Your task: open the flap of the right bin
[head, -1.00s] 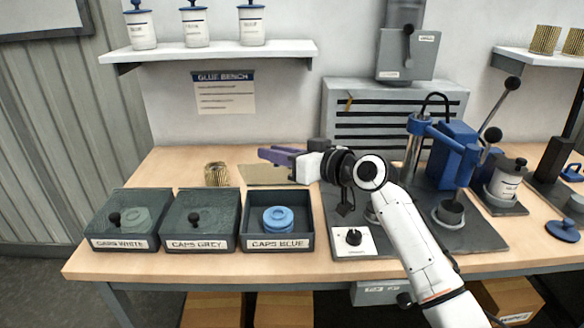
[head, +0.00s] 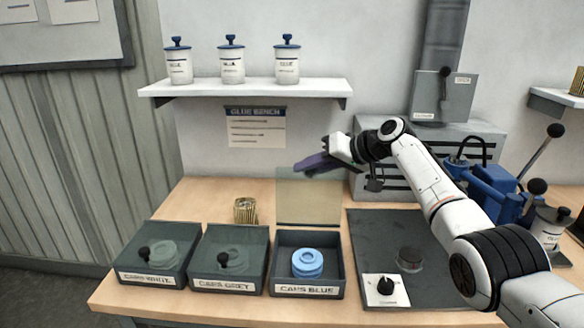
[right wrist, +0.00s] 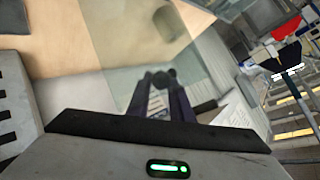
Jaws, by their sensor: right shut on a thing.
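The right bin (head: 344,284), labelled CAPS BLUE, stands at the front of the bench with its top uncovered. Blue caps (head: 307,263) are stacked inside. Its translucent flap (head: 308,205) is swung up and stands raised behind the bin. My right gripper (head: 299,169), with purple fingers, is at the flap's upper edge. In the right wrist view its fingertips (right wrist: 161,80) are closed around the flap's small dark knob (right wrist: 164,74). The exact grip is partly hidden in the head view. My left gripper is not in view.
The grey-cap bin (head: 228,286) and white-cap bin (head: 150,277) to the left have their flaps down. A brass-coloured cartridge (head: 246,210) stands behind them. A dark mat (head: 400,235) and blue press (head: 495,185) are at the right. A shelf (head: 245,90) hangs above.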

